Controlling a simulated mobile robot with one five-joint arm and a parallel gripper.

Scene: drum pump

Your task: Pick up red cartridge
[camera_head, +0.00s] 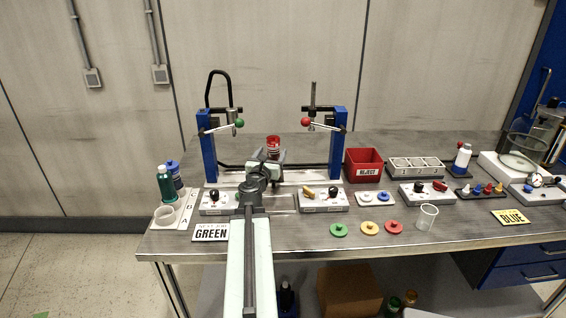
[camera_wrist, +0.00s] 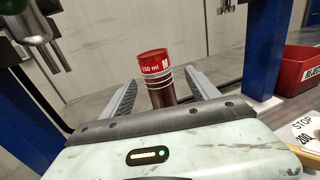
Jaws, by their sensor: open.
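The red cartridge (camera_wrist: 156,72) stands upright ahead of my gripper in the wrist view. It has a red upper band marked "250 ml" and a dark red lower body. In the head view its red top (camera_head: 273,142) shows just beyond my gripper (camera_head: 267,157), between the two blue posts. My gripper (camera_wrist: 163,88) is open in the wrist view, with one grey finger on each side of the cartridge. I cannot tell how far the cartridge reaches between the fingers. Its base is hidden behind my gripper body.
Blue posts (camera_head: 208,158) and (camera_head: 337,150) stand close on both sides, with lever arms above. A red REJECT bin (camera_head: 364,165) is to the right. Control boxes (camera_head: 323,199) line the front. A clear cup (camera_head: 427,217) and colored discs (camera_head: 369,228) lie near the front edge.

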